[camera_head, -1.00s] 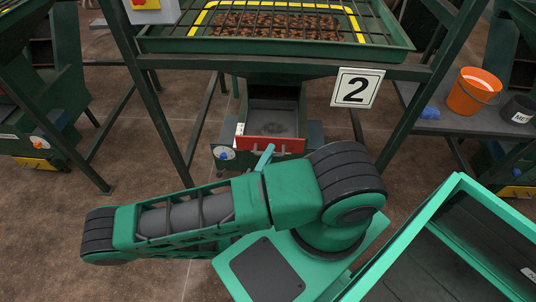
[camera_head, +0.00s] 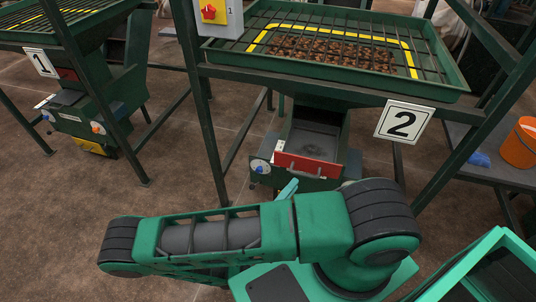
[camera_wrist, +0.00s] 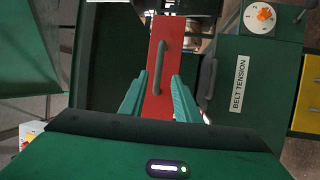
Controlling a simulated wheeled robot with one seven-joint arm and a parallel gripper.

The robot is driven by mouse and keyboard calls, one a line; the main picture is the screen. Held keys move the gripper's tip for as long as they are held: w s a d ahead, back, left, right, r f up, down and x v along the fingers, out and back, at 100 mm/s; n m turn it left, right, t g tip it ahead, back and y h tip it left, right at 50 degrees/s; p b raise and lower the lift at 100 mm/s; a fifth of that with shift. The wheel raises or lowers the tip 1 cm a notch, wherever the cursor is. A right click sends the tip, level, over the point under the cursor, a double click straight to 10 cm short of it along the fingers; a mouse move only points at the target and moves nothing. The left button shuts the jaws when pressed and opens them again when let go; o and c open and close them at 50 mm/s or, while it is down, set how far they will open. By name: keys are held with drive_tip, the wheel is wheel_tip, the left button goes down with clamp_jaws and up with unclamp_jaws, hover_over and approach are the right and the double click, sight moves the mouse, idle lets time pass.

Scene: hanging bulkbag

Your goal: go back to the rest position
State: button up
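My gripper (camera_wrist: 158,82) shows in the wrist view with its two teal fingers apart and nothing between them. Beyond the fingers is a red panel with a grey handle (camera_wrist: 160,65), apart from them as far as I can tell. In the head view my folded arm lies across the lower middle, and a small teal tip stands up behind it; most of the gripper is hidden there. The red-fronted chute (camera_head: 308,166) of station 2 is behind the arm.
A "2" sign (camera_head: 405,122) hangs on the green frame below a grated tray (camera_head: 446,88) of brown pieces. A "1" sign (camera_head: 42,63) marks another station at left. An orange bucket (camera_head: 519,146) stands on a bench at right. Brown floor (camera_head: 60,215) is clear at lower left.

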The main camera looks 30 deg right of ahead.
drive_tip(key=shift+s+a+f, duration=0.15)
drive_tip(key=shift+s+f, duration=0.05)
drive_tip(key=shift+s, duration=0.05)
drive_tip(key=s+d+r+m+g+y, duration=0.1)
drive_tip(key=d+r+m+g+y, duration=0.1)
drive_tip(key=r+m+g+y, duration=0.45)
drive_tip(key=s+d+r+m+g+y, duration=0.2)
drive_tip(key=r+m+g+y, duration=0.15)
drive_tip(key=r+g, duration=0.55)
drive_tip(key=s+d+r+t+y, duration=0.1)
drive_tip(key=s+r+t+y, duration=0.3)
drive_tip(key=r, duration=0.5)
drive_tip(key=s+d+r+t+y, duration=0.1)
drive_tip(key=s+r+t+y, duration=0.3)
drive_tip(key=s+r, duration=0.3)
drive_tip(key=shift+d+r+y, duration=0.25)
drive_tip(key=shift+r+y, duration=0.15)
drive_tip(key=shift+r, duration=0.75)
